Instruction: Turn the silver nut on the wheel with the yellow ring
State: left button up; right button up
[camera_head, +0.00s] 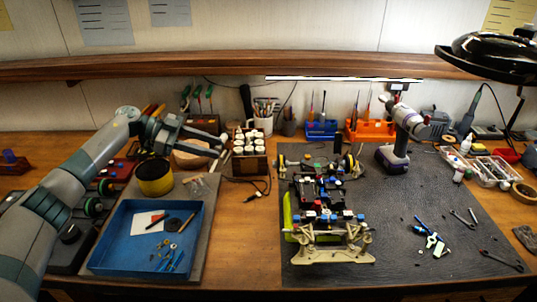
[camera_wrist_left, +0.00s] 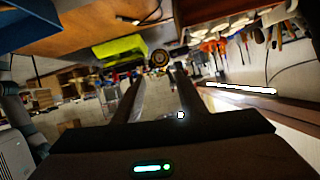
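The RC car chassis (camera_head: 325,200) stands on the dark mat, right of centre in the head view. Small wheels sit at its far end, one on the left (camera_head: 282,161) and one on the right (camera_head: 350,163); yellowish colour shows there, but I cannot tell which has the yellow ring. The silver nut is too small to make out. My left gripper (camera_head: 220,146) is open and empty, raised left of the car and apart from it. In the left wrist view its fingers (camera_wrist_left: 155,78) are spread, with a dark round thing (camera_wrist_left: 160,58) beyond the tips. My right gripper is out of view.
A blue tray (camera_head: 135,265) with small parts lies at the left. A rack of small white-topped jars (camera_head: 249,165) stands between gripper and car. A power drill (camera_head: 398,140) stands behind right; loose tools lie on the mat (camera_head: 400,225).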

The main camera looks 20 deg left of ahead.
pick_arm(q)
jog(key=p, duration=0.6)
send_near(274, 164)
jog(key=f+x, duration=0.1)
jog(key=x, duration=0.6)
jog(key=shift+w+a, duration=0.25)
jog(key=shift+w, duration=0.15)
grip_shut()
